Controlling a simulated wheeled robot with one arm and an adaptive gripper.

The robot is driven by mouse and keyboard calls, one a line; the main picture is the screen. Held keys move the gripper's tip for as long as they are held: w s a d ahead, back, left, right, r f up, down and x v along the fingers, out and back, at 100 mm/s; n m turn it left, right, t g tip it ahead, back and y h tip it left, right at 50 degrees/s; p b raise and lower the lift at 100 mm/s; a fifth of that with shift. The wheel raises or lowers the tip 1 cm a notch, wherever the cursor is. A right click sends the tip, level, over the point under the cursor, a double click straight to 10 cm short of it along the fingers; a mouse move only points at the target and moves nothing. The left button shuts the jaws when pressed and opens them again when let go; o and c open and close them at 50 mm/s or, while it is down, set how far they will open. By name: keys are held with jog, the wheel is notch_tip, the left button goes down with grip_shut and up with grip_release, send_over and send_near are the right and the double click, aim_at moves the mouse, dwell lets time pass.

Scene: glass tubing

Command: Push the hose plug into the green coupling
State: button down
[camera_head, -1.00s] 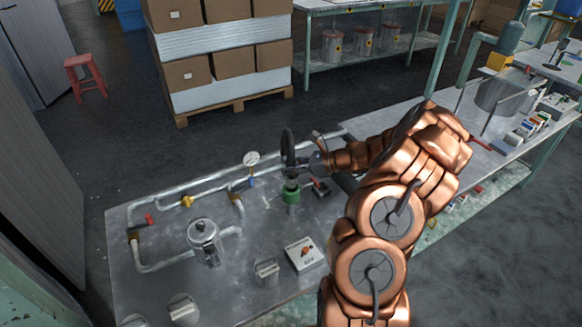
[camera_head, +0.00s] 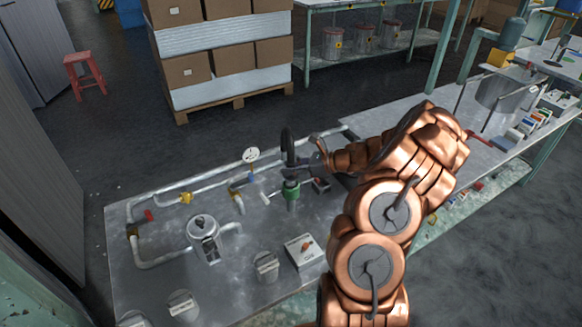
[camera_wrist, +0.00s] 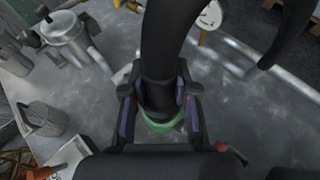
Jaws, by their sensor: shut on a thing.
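The black hose (camera_head: 288,146) rises in a bend above the bench. It also fills the upper middle of the wrist view (camera_wrist: 162,40). My gripper (camera_head: 294,171) is shut around the plug end of the hose, with one finger on each side of it in the wrist view (camera_wrist: 160,98). The green coupling (camera_head: 291,188) stands upright on the bench directly below the plug. Its green rim (camera_wrist: 165,124) shows just under the fingers in the wrist view. The plug's tip is hidden, so I cannot tell how deep it sits.
A pressure gauge (camera_head: 250,154) and pale pipes (camera_head: 150,262) lie left of the coupling. A metal pot (camera_head: 202,232) and a switch box (camera_head: 303,250) stand nearer the front. The bench (camera_head: 245,270) has bare metal between them.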

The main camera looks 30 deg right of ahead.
jog(key=shift+f+b, duration=0.6)
jog(key=shift+f, duration=1)
jog(key=c, duration=0.8)
grip_release()
jog(key=shift+d, duration=0.1)
jog(key=v, duration=1.2)
